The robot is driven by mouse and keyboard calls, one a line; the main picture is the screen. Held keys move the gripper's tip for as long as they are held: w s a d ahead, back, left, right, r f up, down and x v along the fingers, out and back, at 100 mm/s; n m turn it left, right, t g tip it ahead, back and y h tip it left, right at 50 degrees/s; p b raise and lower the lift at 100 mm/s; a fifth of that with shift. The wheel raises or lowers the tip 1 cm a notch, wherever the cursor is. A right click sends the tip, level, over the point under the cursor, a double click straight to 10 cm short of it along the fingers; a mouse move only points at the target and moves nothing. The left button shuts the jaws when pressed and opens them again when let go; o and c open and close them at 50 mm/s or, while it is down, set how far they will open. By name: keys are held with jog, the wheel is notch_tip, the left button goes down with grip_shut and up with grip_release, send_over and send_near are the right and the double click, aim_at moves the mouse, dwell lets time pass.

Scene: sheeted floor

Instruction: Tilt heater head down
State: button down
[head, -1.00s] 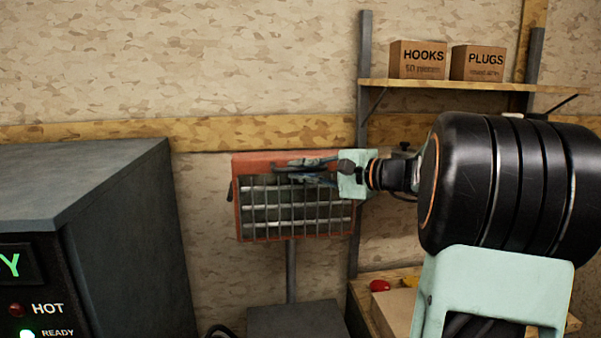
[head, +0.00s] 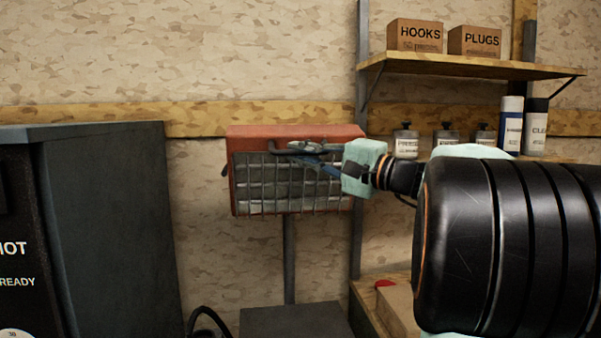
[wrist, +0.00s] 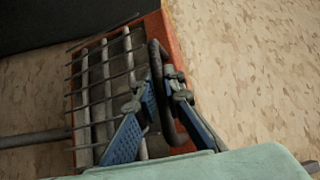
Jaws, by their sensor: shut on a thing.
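The heater head (head: 243,140) is an orange-red box with a wire grille (head: 285,188), on a grey upright pole (head: 289,262). A dark bar handle (wrist: 156,62) runs along the grille's edge in the wrist view. My gripper (head: 298,155) reaches in from the right across the upper front of the head. In the wrist view its blue-padded fingers (wrist: 158,98) stand on either side of the handle and are shut on it. The exact contact is partly hidden by the fingers.
A dark cabinet (head: 105,220) stands at the left, apart from the heater. A shelf (head: 470,66) with boxes is on the wall at upper right, with bottles (head: 406,142) below it. A wooden bench (head: 366,292) is at lower right.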

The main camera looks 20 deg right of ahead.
notch_tip(320, 180, down, 7)
jog(key=s+n+t+y+b, duration=0.1)
jog(key=n+y+b, duration=0.1)
jog(key=b, duration=1.4)
jog(key=shift+s+a+f+n+y+b, duration=0.2)
jog(key=shift+s+n+y+b, duration=0.15)
jog(key=shift+n, duration=0.45)
jog(key=shift+w+f, duration=0.1)
jog(key=c, duration=2)
grip_release()
jog(key=v, duration=1.2)
jog(key=shift+a+f, duration=0.1)
